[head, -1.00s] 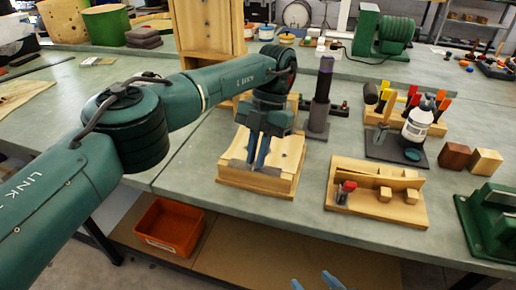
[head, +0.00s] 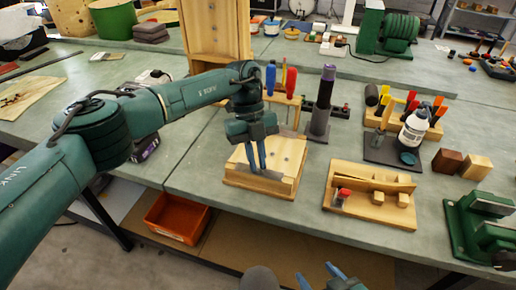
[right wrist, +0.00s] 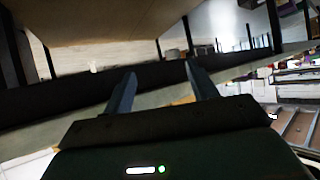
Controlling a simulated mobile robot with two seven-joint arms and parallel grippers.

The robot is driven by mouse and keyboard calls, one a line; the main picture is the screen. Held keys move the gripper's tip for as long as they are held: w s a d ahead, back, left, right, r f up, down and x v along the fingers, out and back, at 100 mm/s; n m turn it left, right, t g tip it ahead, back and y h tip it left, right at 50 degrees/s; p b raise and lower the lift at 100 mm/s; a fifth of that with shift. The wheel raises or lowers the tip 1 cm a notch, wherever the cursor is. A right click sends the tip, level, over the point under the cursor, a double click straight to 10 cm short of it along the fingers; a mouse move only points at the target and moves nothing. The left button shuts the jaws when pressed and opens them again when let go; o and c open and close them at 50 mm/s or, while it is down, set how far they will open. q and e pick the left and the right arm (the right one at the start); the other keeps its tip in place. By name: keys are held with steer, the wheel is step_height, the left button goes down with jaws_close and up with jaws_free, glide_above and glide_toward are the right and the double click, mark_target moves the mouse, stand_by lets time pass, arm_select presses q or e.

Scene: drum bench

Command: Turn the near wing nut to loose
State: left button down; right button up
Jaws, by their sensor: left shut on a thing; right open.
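The wooden block (head: 238,179) with a flat metal plate (head: 270,174) along its near edge sits on the bench at the middle of the head view. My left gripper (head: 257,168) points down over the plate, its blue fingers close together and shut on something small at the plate. The near wing nut cannot be made out there; the fingers hide that spot. A few small dark spots show on the block's top behind the fingers. My right gripper (head: 333,272) is low at the bottom edge, off the bench; in the right wrist view it is open and empty (right wrist: 158,82).
A wooden rack (head: 375,207) with a red-capped vial and small blocks stands to the right. Behind are a dark upright post (head: 321,110), screwdrivers (head: 281,80), and a white bottle (head: 413,128) on a dark mat. An orange bin (head: 177,218) is on the lower shelf.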

arm_select(q)
steer(key=shift+a+r+n+h+p, duration=0.15)
steer(key=shift+r+n+h+p, duration=0.15)
steer(key=shift+n+p, duration=0.6)
steer(key=shift+s+f+n+t+h+p, duration=0.1)
steer(key=shift+n+t+h+p, duration=0.2)
steer(key=shift+n+p, duration=0.65)
steer(key=shift+f+n+p, duration=0.1)
steer(key=shift+n+p, duration=0.35)
steer(key=shift+p, duration=0.05)
arm_select(e)
steer(key=shift+s+d+r+m+g+h, duration=0.1)
steer(key=shift+d+r+m+g+h, duration=0.15)
steer(key=shift+d, duration=0.3)
steer(key=shift+s+d+r+m+g+h, duration=0.15)
steer(key=shift+d+r+m+h, duration=0.1)
steer(key=shift+d, duration=0.3)
arm_select(q)
steer(key=shift+t, duration=0.3)
arm_select(e)
steer(key=shift+f, duration=0.2)
arm_select(q)
steer(key=shift+a+f, duration=0.1)
arm_select(e)
steer(key=shift+d, duration=0.1)
arm_select(q)
steer(key=c, duration=1.5)
jaws_free()
arm_select(e)
steer(key=shift+s, duration=0.15)
